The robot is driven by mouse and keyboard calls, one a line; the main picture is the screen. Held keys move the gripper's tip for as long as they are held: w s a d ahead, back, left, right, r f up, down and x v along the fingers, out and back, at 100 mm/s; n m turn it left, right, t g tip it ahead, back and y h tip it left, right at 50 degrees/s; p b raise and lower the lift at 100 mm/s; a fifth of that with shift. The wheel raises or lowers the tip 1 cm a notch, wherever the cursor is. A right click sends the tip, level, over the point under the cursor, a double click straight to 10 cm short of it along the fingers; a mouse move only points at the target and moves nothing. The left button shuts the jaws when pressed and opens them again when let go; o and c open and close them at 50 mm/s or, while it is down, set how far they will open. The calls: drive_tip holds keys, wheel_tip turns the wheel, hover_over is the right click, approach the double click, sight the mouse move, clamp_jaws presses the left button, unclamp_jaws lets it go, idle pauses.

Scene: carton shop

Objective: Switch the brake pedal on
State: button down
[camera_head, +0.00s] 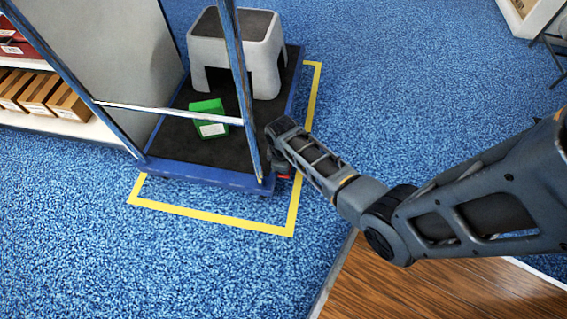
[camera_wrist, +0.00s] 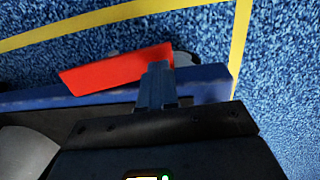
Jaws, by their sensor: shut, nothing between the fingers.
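The red brake pedal (camera_wrist: 112,70) shows in the wrist view as a slanted flat plate beside the blue edge of the trolley (camera_wrist: 212,84). In the head view only a small red bit of the pedal (camera_head: 284,177) shows at the trolley's (camera_head: 205,177) near right corner. My gripper (camera_wrist: 159,66) is shut and empty, with its fingertips over the right end of the pedal. I cannot tell whether they touch it. In the head view my gripper's fingers are hidden behind the wrist and the trolley post. Whether the pedal is on or off cannot be told.
A grey step stool (camera_head: 232,45) and a green box (camera_head: 207,112) stand on the trolley deck. Yellow tape (camera_head: 215,217) marks the blue floor around it. A shelf with cartons (camera_head: 40,95) is at left.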

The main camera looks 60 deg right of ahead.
drive_tip(key=shift+r, duration=0.1)
drive_tip(key=shift+r+p, duration=0.7)
drive_tip(key=shift+p, duration=0.25)
drive_tip(key=shift+a+r+p, duration=0.15)
drive_tip(key=shift+r+p, duration=0.35)
drive_tip(key=shift+p, duration=0.05)
drive_tip(key=s+a+r+p, duration=0.1)
drive_tip(key=a+r+p, duration=0.2)
drive_tip(key=r+p, duration=0.5)
wheel_tip(320, 180, up, 4)
drive_tip(key=shift+r, duration=0.25)
drive_tip(key=shift+s, duration=0.1)
